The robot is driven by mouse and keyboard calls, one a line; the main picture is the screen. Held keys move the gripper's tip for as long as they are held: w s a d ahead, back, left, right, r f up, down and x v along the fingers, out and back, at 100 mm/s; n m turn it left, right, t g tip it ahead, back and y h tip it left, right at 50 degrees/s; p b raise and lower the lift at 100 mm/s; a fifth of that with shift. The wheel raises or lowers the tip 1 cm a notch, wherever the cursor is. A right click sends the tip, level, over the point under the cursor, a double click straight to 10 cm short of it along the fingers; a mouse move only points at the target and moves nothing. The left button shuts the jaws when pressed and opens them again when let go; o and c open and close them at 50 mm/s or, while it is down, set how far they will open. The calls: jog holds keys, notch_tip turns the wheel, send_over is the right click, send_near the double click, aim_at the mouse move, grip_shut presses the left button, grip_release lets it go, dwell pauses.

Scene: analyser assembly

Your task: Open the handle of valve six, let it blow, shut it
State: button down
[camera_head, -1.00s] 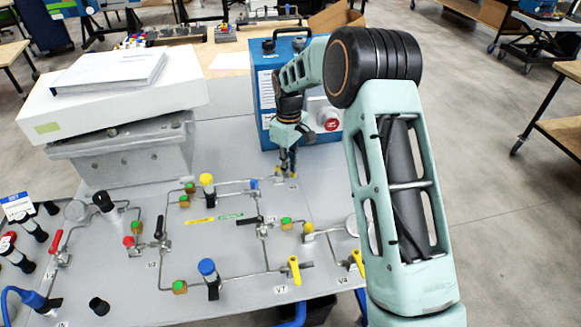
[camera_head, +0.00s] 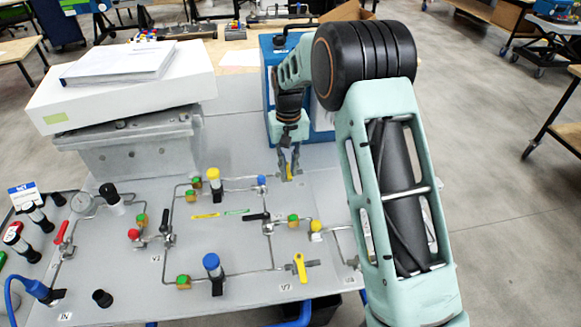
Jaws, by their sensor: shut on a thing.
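A small yellow handle (camera_head: 287,173) shows between my fingertips at the back right of the grey panel; I take it for valve six's, but its label is not readable. My gripper (camera_head: 289,174) points down there, its fingers closed on that handle. The fingers hide most of the handle and its valve body, so its exact angle cannot be told.
The grey panel (camera_head: 130,288) carries steel tubing and several other valves. A yellow-handled valve (camera_head: 300,267) stands in front, a black-handled one (camera_head: 256,217) nearer the gripper. A blue case (camera_head: 322,148) stands close behind. A white box (camera_head: 125,100) lies at back left.

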aim_at(288, 173)
jog(key=shift+a+m, duration=0.1)
jog(key=shift+m, duration=0.2)
jog(key=c, duration=2)
grip_release()
jog(key=shift+o, duration=0.2)
jog(key=shift+r, duration=0.15)
notch_tip(288, 173, up, 12)
